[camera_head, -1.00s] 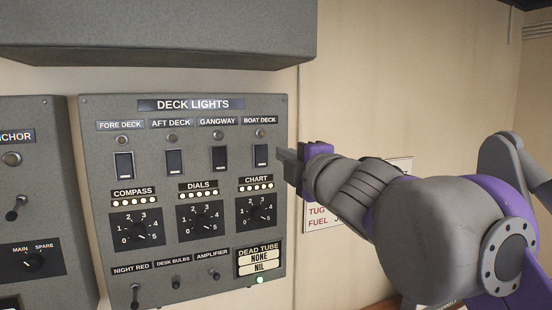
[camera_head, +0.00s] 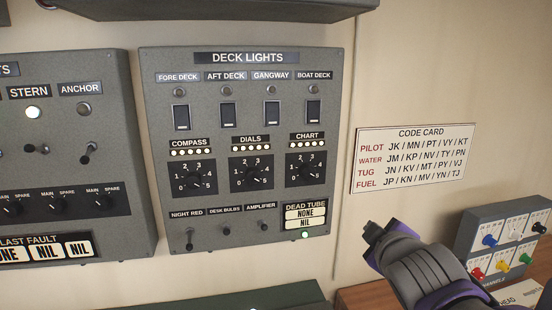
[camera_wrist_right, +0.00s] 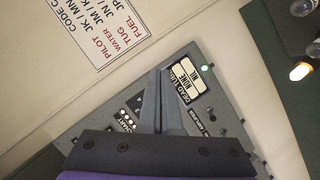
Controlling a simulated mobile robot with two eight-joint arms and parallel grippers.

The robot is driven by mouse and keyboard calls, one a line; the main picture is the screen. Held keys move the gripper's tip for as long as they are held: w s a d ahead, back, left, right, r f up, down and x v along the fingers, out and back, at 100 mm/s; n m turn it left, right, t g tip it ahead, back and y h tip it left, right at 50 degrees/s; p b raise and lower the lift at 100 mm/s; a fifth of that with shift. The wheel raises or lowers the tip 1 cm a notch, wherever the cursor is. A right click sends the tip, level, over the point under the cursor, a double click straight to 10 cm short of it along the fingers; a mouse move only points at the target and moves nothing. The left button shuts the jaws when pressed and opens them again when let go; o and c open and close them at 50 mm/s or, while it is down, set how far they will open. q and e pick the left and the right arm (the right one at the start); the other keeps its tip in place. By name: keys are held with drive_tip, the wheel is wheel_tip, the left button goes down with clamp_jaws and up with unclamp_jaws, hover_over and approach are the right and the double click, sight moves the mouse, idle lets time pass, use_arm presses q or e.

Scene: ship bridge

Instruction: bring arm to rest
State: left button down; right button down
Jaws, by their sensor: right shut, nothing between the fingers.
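My right gripper (camera_head: 374,232) is at the lower right of the head view, below the code card and to the right of the deck lights panel (camera_head: 160,75). Its fingers also show in the right wrist view (camera_wrist_right: 160,75), closed together with nothing between them. It appears apart from the panel and the wall. The rest of my right arm runs out of the bottom of the head view. My left gripper is not in view.
A code card (camera_head: 415,158) is on the wall. A grey box with coloured knobs (camera_head: 504,240) stands on a wooden surface (camera_head: 365,297) at the right. Another grey panel (camera_head: 70,160) with a lit STERN lamp is at the left. A dark green surface (camera_head: 285,297) is at the bottom.

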drive_tip(key=s+f+m+g, duration=0.2)
drive_tip(key=s+f, duration=0.5)
drive_tip(key=f, duration=0.5)
drive_tip(key=s+a+f+m+g+y, duration=0.1)
drive_tip(key=s+f+m+g, duration=0.2)
drive_tip(key=s+f, duration=0.3)
drive_tip(key=s+a+f+m+g, duration=0.1)
drive_tip(key=s+f+m+g, duration=0.2)
drive_tip(key=f, duration=1.4)
drive_tip(key=s+m, duration=0.1)
drive_tip(key=s, duration=0.3)
drive_tip(key=shift+s+f+m, duration=0.3)
drive_tip(key=shift+f, duration=0.05)
